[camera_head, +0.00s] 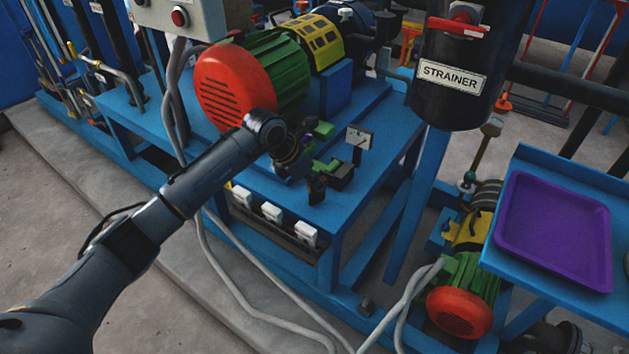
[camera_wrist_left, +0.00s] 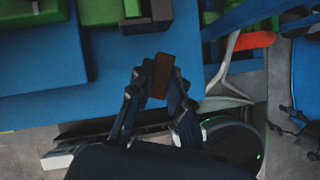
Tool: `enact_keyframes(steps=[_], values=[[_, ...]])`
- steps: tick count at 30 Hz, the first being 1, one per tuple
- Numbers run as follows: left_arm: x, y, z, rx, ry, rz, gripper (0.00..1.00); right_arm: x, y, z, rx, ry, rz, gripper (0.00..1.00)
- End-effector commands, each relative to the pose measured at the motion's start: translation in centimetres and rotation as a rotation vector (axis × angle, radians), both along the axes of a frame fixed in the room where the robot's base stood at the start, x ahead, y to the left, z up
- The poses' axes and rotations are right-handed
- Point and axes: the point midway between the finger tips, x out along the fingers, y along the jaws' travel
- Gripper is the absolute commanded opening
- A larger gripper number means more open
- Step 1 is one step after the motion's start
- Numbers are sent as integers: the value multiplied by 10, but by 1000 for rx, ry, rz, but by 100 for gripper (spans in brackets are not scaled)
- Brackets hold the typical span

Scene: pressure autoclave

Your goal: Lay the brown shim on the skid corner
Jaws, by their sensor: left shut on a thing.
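My left gripper (camera_head: 316,188) reaches in from the left over the front corner of the blue skid (camera_head: 345,205). In the left wrist view, the gripper (camera_wrist_left: 160,86) is shut on the small, flat brown shim (camera_wrist_left: 161,72), which sticks out between its fingertips. The blue skid top (camera_wrist_left: 140,52) shows behind the shim and beyond it. I cannot tell whether the shim touches the skid. In the head view the shim cannot be made out at the dark fingers. My right gripper is in neither view.
Green and black blocks (camera_head: 340,174) stand on the skid close beside the gripper. A red-and-green motor (camera_head: 235,85) is behind the arm. A black strainer (camera_head: 455,95) stands right of it. A purple tray (camera_head: 555,230) lies on a blue table at the right. Grey hoses hang in front.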

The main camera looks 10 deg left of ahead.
Motion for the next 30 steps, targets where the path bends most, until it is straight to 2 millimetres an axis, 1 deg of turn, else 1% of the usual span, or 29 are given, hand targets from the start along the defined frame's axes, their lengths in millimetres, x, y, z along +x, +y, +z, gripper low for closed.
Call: enact_keyframes(steps=[5, 10, 11, 12, 13, 14, 22, 26, 28, 30], values=[[0, 0, 1, -1, -2, -1, 0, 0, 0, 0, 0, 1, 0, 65], [0, 0, -1, 0, -2, 0, 0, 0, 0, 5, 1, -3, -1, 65], [0, 0, -1, -1, -1, 0, 24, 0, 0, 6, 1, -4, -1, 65], [0, 0, -1, -1, -1, 0, 32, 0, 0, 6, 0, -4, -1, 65], [0, 0, -1, -1, -1, 0, 38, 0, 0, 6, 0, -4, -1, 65], [0, 0, -1, -1, -1, 0, 41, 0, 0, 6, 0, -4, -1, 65], [0, 0, -1, -1, -1, 0, 41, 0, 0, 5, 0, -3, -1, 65], [0, 0, 3, -1, -1, 0, 41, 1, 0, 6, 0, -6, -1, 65], [-3, 4, 13, 0, -5, 0, 41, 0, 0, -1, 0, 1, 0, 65], [-7, 9, 25, 1, -6, -1, 41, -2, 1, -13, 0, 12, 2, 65]])
